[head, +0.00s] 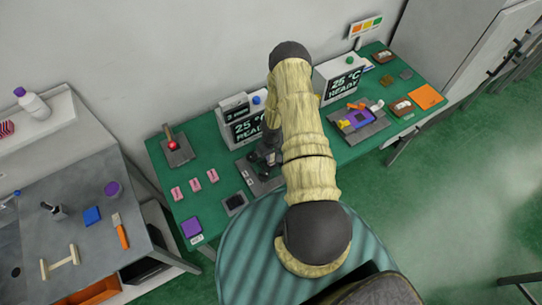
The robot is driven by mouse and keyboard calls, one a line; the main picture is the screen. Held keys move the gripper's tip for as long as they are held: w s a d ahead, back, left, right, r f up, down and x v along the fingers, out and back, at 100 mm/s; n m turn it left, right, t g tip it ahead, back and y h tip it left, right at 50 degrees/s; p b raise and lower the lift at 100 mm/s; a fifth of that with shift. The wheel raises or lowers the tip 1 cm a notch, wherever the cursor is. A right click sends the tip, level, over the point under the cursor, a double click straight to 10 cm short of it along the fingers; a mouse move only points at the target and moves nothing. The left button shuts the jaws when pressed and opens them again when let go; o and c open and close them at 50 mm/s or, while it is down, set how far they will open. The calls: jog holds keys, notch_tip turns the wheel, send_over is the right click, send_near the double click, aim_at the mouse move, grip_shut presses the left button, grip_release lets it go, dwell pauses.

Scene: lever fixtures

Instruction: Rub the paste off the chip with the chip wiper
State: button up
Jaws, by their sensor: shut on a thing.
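My arm reaches up over the green table, and its dark end cap (290,55) is high in the head view. My gripper and whatever it holds are hidden from this view. I cannot tell for sure which thing is the chip or the chip wiper. No paste can be made out at this size. A dark square piece (235,203) lies on the table's near left part. A grey plate (372,129) at the right carries a purple block with orange, yellow and white parts. A dark upright device (266,152) on a grey base stands partly behind my arm.
Two boxes reading 25 °C READY (247,127) (345,84) stand at the back. A red-knobbed fixture (172,146), several pink pieces (195,185) and a purple block (192,227) are at left. A grey bench (85,240) with tools stands farther left. An orange square (427,97) lies far right.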

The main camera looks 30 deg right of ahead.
jog(key=shift+a+r, duration=0.1)
jog(key=shift+r, duration=4)
